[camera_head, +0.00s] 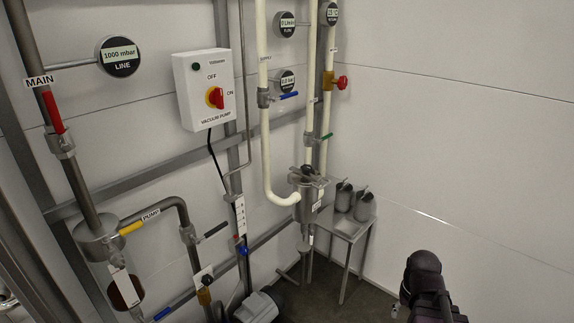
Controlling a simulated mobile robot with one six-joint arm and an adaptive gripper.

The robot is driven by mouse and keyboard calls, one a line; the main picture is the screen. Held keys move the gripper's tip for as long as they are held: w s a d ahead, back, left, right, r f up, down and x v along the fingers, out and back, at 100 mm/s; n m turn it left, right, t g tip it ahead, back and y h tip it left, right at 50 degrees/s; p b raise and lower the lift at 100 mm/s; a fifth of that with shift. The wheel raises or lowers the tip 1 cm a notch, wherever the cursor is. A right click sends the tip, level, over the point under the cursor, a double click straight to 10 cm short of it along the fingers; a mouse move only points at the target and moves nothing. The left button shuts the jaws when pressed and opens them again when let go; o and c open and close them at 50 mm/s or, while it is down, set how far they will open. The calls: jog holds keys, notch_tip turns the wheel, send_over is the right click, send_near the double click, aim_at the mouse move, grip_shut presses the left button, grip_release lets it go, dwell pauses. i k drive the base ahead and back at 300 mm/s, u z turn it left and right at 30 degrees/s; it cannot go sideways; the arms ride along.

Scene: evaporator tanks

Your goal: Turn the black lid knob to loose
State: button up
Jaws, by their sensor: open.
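The black lid knob (309,170) is small and sits on top of a grey metal vessel (308,196) near the middle of the view. Clamp-like metal parts surround it at the lid. At this size I cannot tell how far the knob is turned. A dark part of my own arm shows at the lower right, well apart from the vessel. No gripper fingers can be made out, and nothing of mine touches the knob.
A small metal table (349,228) with several grey canisters (362,206) stands right of the vessel. White pipes (268,170) run down close beside it. A vacuum pump box (205,90) hangs at upper left. The floor and wall between my arm and the table look clear.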

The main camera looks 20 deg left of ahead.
aim_at(305, 169)
jog(key=u, duration=0.6)
jog(key=i, duration=1.65)
jog(key=u, duration=0.05)
